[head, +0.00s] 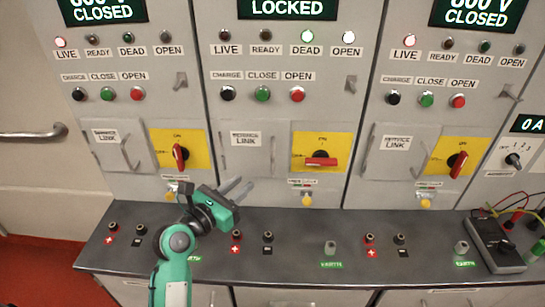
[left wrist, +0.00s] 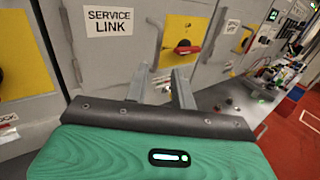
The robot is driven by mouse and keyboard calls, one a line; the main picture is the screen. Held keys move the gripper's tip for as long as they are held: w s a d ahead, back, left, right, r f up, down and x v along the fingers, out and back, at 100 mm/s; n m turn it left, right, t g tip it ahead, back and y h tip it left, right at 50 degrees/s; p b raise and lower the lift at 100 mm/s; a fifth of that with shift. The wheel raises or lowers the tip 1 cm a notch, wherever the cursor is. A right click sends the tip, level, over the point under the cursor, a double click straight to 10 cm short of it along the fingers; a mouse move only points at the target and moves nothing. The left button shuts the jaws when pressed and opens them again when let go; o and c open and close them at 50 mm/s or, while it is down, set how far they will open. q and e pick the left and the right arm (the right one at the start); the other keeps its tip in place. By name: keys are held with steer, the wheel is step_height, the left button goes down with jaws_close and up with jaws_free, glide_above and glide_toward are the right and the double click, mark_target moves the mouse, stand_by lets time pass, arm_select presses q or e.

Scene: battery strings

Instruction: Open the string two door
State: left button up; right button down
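The string two door is the middle grey door (head: 245,158), labelled SERVICE LINK, and it looks shut. It also shows in the left wrist view (left wrist: 110,55), with an upright handle (left wrist: 158,45) near its right edge. My left gripper (head: 240,187) is open and empty, below the door and above the worktop, fingers pointing up and right. In the left wrist view its two fingers (left wrist: 161,85) stand apart, just below the handle and not visibly around it. My right gripper is not in view.
The middle yellow plate (head: 343,145) with its red switch handle (head: 320,162), lying level, is right of the door. Similar panels stand on both sides. The worktop (head: 290,225) carries sockets and a grey meter (head: 494,240) at right. The middle display reads LOCKED.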

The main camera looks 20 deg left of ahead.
arm_select(q)
steer(key=w, duration=0.1)
steer(key=p, duration=0.4)
glide_above(272, 177)
steer(key=shift+w, duration=0.3)
jaws_close()
